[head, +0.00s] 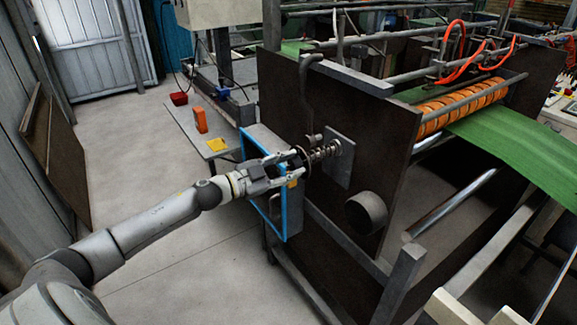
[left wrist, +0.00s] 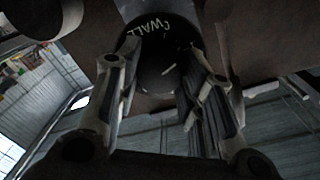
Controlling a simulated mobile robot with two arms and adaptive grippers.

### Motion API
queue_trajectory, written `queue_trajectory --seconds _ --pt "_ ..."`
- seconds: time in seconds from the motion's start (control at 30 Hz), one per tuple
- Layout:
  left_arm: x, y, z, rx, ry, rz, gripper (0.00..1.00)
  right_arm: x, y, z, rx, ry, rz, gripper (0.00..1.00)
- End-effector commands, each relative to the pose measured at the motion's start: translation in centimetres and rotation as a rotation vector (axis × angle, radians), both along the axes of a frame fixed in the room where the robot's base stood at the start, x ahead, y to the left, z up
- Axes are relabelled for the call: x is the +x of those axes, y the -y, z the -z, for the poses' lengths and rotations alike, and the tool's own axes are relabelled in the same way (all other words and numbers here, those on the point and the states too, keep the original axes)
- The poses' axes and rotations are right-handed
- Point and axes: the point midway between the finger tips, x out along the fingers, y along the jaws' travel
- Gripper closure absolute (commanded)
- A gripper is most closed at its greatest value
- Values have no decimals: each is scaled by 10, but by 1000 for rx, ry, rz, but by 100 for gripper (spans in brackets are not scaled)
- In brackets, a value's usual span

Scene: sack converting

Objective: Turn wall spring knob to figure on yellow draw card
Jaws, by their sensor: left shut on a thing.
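The wall spring knob is a dark round disc (head: 301,161) with a coil spring (head: 323,152) behind it, on a grey plate (head: 341,160) on the machine's dark side panel. My left gripper (head: 296,167) is shut on this knob. My right gripper is not in view.
An orange box-like object (head: 200,120) stands on the small table (head: 187,128) near the card. A blue-edged box (head: 284,217) hangs just below my left gripper. A round dark knob or roller end (head: 366,211) sticks out lower on the panel.

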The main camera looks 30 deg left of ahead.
Motion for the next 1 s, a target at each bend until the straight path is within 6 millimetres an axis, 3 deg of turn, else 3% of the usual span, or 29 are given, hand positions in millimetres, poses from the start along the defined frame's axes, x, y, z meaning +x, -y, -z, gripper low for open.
queue_trajectory --seconds 1.0 --pt "-1 2 2 894 372 3 88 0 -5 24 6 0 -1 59"
